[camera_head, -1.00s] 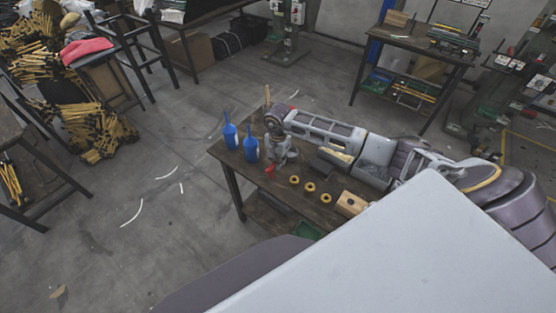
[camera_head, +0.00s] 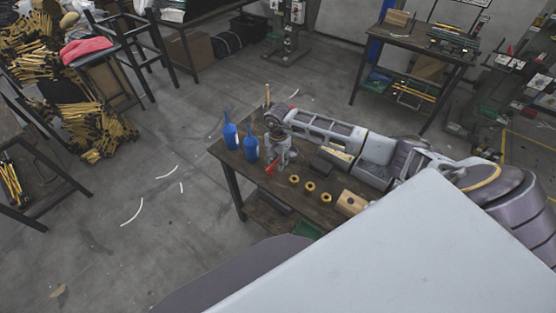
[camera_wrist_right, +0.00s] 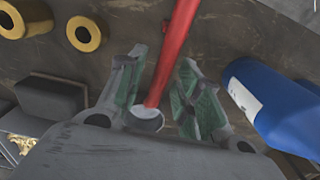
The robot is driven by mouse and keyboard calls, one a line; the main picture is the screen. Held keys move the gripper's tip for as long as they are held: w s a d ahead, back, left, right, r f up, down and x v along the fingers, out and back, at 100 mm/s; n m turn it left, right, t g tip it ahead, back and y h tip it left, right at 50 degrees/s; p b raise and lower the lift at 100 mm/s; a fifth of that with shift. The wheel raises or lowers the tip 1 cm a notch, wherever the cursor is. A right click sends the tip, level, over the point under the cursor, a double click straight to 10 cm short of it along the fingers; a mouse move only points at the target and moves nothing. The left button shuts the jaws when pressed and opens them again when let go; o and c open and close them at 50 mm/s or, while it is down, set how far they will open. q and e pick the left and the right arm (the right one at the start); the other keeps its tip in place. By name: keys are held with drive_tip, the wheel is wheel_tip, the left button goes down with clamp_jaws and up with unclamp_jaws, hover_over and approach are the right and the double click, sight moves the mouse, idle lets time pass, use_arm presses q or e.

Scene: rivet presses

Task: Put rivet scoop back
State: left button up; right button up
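The rivet scoop (camera_wrist_right: 178,48) has a red handle and a small pale round end; it also shows as a small red shape in the head view (camera_head: 270,169), at the table's front edge. My right gripper (camera_wrist_right: 165,70) points down over the table; in the head view the gripper (camera_head: 279,154) is small, beside the blue bottles. Its fingers are apart, with the red handle passing between them and a gap visible on the left side. Whether the scoop touches the table or a finger cannot be told. My left gripper is not in view.
Two blue bottles (camera_head: 231,136) (camera_head: 251,143) stand at the table's left end; one is close to the right finger in the wrist view (camera_wrist_right: 275,105). Several yellow rings (camera_head: 310,186) and a wooden block (camera_head: 351,204) lie on the dark table (camera_head: 330,206). A dark box (camera_wrist_right: 50,97) is near the left finger.

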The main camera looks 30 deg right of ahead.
sight(278, 159)
drive_tip(key=shift+r, duration=0.75)
wheel_tip(278, 159, up, 11)
drive_tip(key=b, duration=0.2)
drive_tip(key=shift+f, duration=0.2)
